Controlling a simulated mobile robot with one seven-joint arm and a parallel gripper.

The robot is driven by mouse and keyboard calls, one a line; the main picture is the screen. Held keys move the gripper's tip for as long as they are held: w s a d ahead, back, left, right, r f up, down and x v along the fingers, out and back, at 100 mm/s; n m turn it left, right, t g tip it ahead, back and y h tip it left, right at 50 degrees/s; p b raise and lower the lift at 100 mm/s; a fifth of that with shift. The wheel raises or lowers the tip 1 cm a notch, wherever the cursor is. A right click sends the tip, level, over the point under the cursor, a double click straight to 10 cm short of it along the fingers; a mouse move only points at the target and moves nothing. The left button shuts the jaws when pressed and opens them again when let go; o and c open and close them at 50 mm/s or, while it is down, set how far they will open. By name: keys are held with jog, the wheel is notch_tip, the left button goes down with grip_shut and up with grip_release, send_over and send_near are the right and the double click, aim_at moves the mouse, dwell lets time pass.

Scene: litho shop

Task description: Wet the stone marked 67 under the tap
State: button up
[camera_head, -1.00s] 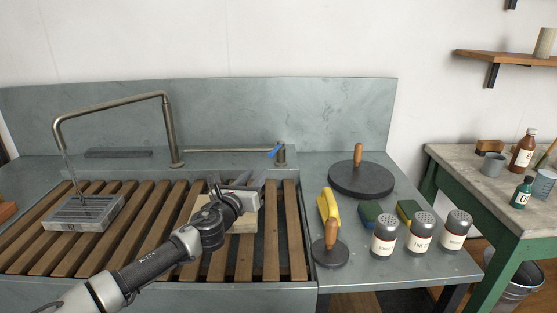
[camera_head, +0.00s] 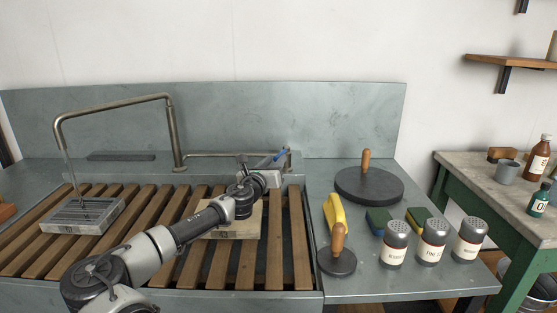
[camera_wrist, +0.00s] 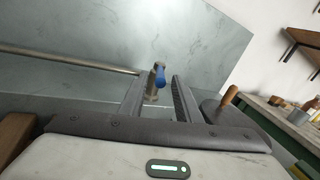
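A grey stone with dark lines (camera_head: 82,215) lies on the slats at the left, under the spout of the bent metal tap (camera_head: 112,104). A thin pale stream runs from the spout down to it. A paler tan stone (camera_head: 236,228) lies on the slats, partly hidden by my arm. Both have small front marks I cannot read. The tap's blue lever (camera_head: 280,155) is on a valve at the back right of the sink; it also shows in the wrist view (camera_wrist: 160,76). My gripper (camera_wrist: 157,88) is open and empty, with the lever and valve between its fingers in view; contact cannot be told.
On the counter to the right stand a dark round disc with a wooden handle (camera_head: 369,186), a smaller one (camera_head: 337,261), a yellow object (camera_head: 334,213), sponges and three shakers (camera_head: 432,242). A metal backsplash (camera_head: 290,120) rises behind the sink. A green-legged table (camera_head: 470,167) stands at the right.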

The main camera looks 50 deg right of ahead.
aim_at(278, 156)
jog(key=shift+x, duration=2.1)
grip_shut()
